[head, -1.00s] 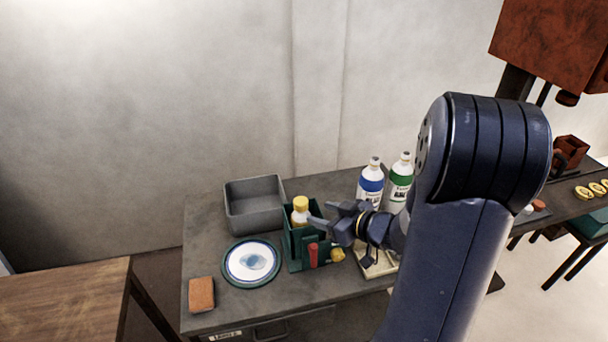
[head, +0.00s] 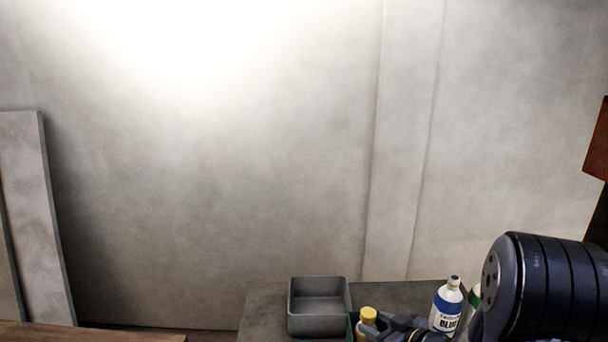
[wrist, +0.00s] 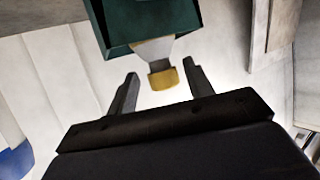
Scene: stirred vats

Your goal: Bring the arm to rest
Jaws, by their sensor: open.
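There the yellow cap (wrist: 163,79) appears in the gap, with clear space to each finger. My arm's large dark blue joint fills the lower right of the head view.
A grey bin (head: 320,319) stands on the dark table (head: 265,305), left of the caddy. A blue-labelled bottle (head: 446,308) and a green-labelled one (head: 474,298) stand right of my gripper. A wooden surface (head: 90,334) is at lower left. The wall above is bare.

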